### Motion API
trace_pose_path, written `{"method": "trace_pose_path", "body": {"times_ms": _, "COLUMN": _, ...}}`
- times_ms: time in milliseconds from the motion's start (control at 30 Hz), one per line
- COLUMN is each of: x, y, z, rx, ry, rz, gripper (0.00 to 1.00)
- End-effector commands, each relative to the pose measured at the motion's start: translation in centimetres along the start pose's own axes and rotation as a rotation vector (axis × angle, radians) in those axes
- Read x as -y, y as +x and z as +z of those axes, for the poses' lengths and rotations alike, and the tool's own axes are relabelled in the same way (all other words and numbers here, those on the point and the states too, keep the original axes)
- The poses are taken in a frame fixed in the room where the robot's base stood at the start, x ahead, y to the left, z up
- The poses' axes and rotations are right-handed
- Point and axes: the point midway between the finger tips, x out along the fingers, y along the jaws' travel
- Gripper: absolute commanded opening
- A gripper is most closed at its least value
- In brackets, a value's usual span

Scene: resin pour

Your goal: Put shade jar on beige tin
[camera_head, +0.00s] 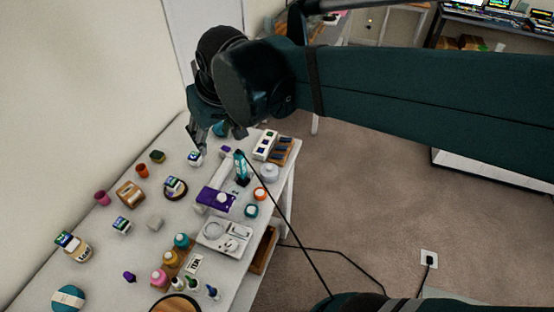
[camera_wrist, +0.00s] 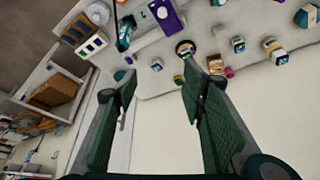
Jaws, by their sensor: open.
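Several small white jars with coloured labels stand on the white table; I cannot tell which is the shade jar. One jar (camera_head: 195,158) is just below my gripper (camera_head: 213,140); it also shows in the wrist view (camera_wrist: 157,66) beyond the fingertips. Another jar (camera_head: 175,184) sits on a dark round dish, and another (camera_head: 122,225) stands in the open. At the far left, a labelled jar (camera_head: 67,240) appears to rest on a cream tin (camera_head: 79,252), likely the beige tin. My gripper is open and empty, its fingers (camera_wrist: 158,82) wide apart.
A wooden block (camera_head: 130,194), a maroon cup (camera_head: 102,198) and a grey cube (camera_head: 155,223) stand among the jars. A purple tray (camera_head: 214,199), a white tray (camera_head: 225,237) and bottles crowd the right side. Bare table lies around the jars at left.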

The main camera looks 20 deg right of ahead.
Motion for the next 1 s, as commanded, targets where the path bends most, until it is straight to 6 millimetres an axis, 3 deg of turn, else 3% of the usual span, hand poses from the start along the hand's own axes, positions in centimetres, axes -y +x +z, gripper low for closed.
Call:
{"method": "trace_pose_path", "body": {"times_ms": 300, "x": -4.6, "y": -1.4, "z": 5.6, "rx": -0.066, "ry": 0.076, "rz": 0.042, "gripper": 0.41}}
{"method": "trace_pose_path", "body": {"times_ms": 700, "x": -8.8, "y": -1.9, "z": 12.4, "rx": -0.146, "ry": 0.161, "rz": 0.098, "gripper": 0.41}}
{"method": "trace_pose_path", "body": {"times_ms": 1000, "x": -10.0, "y": -1.9, "z": 14.8, "rx": -0.175, "ry": 0.190, "rz": 0.120, "gripper": 0.41}}
